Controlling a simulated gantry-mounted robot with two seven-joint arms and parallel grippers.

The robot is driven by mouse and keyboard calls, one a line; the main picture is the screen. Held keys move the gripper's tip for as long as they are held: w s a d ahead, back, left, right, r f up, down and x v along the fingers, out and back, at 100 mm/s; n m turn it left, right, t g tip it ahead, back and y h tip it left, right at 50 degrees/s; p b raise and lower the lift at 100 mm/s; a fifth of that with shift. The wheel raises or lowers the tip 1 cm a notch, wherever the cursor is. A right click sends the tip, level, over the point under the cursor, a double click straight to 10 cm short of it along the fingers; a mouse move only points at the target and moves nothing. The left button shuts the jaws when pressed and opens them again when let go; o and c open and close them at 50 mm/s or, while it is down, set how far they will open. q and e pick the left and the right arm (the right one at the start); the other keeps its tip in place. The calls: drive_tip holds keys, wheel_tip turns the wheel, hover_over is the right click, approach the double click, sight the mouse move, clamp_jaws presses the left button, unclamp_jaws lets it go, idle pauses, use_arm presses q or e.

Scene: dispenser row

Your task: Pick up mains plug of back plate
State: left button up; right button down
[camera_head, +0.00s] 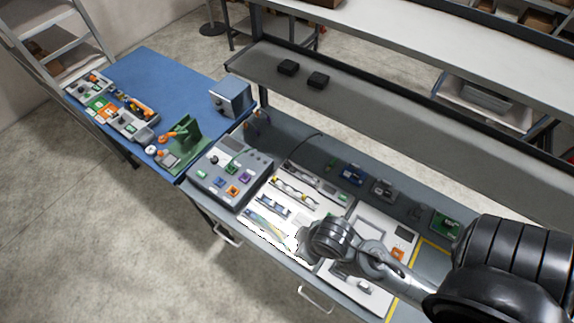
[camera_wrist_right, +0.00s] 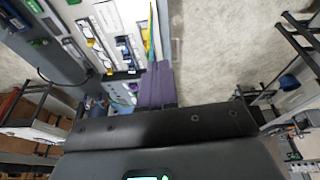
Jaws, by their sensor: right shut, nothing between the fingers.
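The white back plate (camera_head: 315,212) lies on the grey bench with rails, small modules and coloured wires on it; part of it also shows in the wrist view (camera_wrist_right: 113,22). I cannot make out the mains plug for certain in either view. A thin dark cable (camera_head: 300,142) curves behind the plate. My right gripper (camera_head: 293,243) is over the front part of the plate, its tips hard to see against the white. In the wrist view its purple-grey fingers (camera_wrist_right: 156,84) are shut together with nothing between them. My left gripper is in neither view.
A grey control box (camera_head: 232,172) stands left of the plate. A second white panel (camera_head: 372,235) lies to its right, partly behind my right arm. A shelf (camera_head: 350,95) runs along the back. A blue table (camera_head: 165,85) with parts stands at left.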

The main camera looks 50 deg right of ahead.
idle(0.4)
drive_tip(key=c, duration=0.8)
unclamp_jaws()
